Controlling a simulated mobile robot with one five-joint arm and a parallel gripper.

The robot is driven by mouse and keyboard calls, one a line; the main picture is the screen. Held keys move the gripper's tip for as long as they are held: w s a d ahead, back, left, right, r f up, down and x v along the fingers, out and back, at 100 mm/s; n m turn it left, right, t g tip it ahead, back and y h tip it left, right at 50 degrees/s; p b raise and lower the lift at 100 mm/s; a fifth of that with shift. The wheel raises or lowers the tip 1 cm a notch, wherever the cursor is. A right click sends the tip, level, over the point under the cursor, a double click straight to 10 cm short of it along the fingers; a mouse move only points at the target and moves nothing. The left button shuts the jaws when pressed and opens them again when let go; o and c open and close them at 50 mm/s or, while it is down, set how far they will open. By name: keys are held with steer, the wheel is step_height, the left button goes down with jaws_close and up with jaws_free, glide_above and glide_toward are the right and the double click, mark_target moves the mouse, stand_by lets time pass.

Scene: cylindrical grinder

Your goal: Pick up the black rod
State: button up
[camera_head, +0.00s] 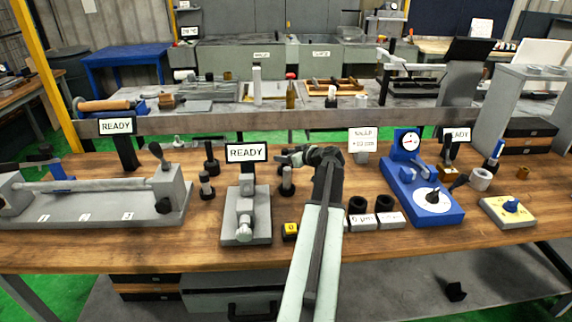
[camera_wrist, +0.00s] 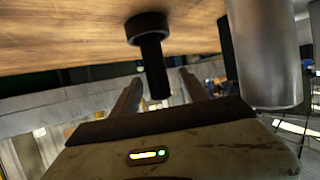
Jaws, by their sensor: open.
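The black rod (camera_head: 211,155) stands upright in a round black base on the wooden table, left of my gripper in the head view. My gripper (camera_head: 284,155) points left above the table, behind the READY sign's right side. In the wrist view, which is upside down, the black rod (camera_wrist: 152,65) shows between and beyond the two open fingers (camera_wrist: 160,88). The fingers hold nothing, and I cannot tell the exact gap to the rod.
A grey rod in a black base (camera_head: 287,182) stands just below my gripper; a metal cylinder (camera_wrist: 262,50) is close at the wrist view's right. Another grey rod (camera_head: 205,185) stands before the black rod. A READY sign (camera_head: 246,152) rises from a grey fixture (camera_head: 246,238).

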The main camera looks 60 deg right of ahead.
steer(key=x, duration=0.2)
steer(key=b+x, duration=0.1)
steer(key=x, duration=0.1)
steer(key=shift+d+f, duration=0.15)
steer(key=shift+f, duration=0.15)
steer(key=shift+s+r, duration=0.1)
jaws_close()
stand_by(0.9)
